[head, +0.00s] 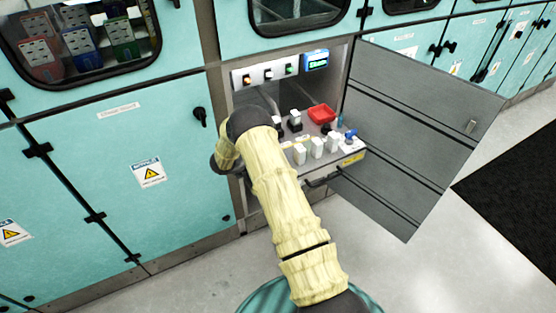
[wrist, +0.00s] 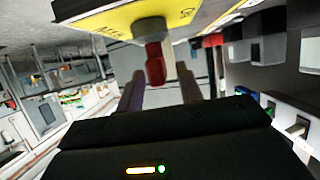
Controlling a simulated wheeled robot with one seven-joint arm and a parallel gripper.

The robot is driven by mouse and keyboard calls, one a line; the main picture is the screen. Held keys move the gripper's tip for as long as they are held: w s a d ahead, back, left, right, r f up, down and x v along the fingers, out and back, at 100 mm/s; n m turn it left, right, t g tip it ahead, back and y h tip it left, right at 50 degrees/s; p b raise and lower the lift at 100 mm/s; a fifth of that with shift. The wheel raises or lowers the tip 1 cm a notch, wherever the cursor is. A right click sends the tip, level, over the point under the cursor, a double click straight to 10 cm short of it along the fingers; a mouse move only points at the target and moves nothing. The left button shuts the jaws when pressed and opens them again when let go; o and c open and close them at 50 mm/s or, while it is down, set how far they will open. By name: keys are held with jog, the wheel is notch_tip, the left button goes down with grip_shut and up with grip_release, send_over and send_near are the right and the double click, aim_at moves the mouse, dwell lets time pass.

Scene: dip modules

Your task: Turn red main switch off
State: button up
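In the wrist view, the red main switch (wrist: 155,64) is a small red handle on a round grey base, mounted on a yellow plate (wrist: 105,27). My gripper (wrist: 161,85) is open, with one finger to each side of the handle's end. I see a gap between the fingers and the handle, and I cannot tell how far the tips reach along it. In the head view, my arm's dark wrist is at the left side of the open cabinet compartment, and it hides the switch and the gripper fingers.
The compartment holds a pull-out shelf with several white modules (head: 317,147), a red tray (head: 322,114) and a blue-topped part (head: 350,135). Lit buttons and a small display (head: 316,60) are on its back panel. A grey door (head: 420,130) stands open to the right.

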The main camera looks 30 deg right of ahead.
jog(key=v, duration=1.6)
jog(key=shift+r+b, duration=0.15)
jog(key=shift+b, duration=0.3)
jog(key=shift+a, duration=0.15)
